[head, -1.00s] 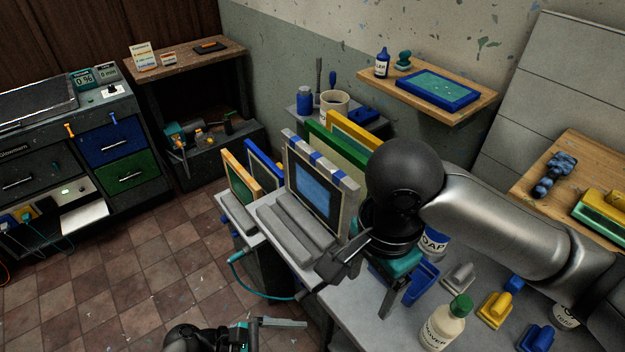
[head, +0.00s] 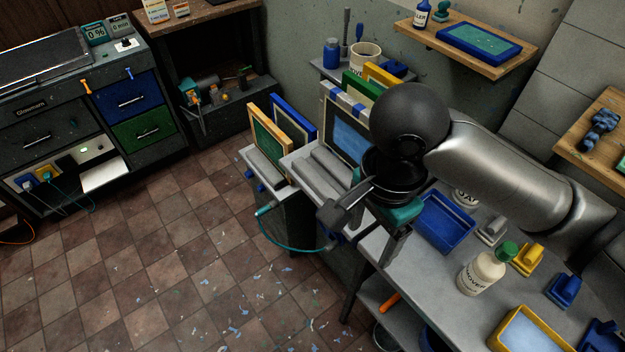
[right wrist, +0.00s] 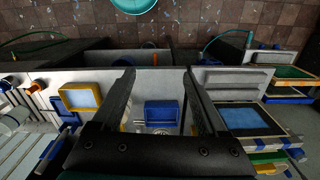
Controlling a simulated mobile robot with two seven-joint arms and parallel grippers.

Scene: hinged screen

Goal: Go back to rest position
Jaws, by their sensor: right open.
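The hinged screen (head: 351,137), a blue panel in a pale frame with a blue-and-white striped top bar, stands tilted at the end of the grey bench; my right arm hides part of it. The right wrist view shows it at right (right wrist: 247,117). My right gripper (head: 358,236) is open and empty, in front of and to the right of the screen, apart from it. In the right wrist view its two fingers (right wrist: 158,75) are spread, with a blue tray (right wrist: 162,113) seen between them. My left gripper is out of view.
The bench holds a blue tray (head: 444,222), a white bottle with green cap (head: 483,272), small blue and yellow tools, and a yellow-rimmed tray (head: 535,330). Framed screens (head: 268,139) stand left of the hinged screen. The tiled floor (head: 150,260) at left is clear apart from scraps.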

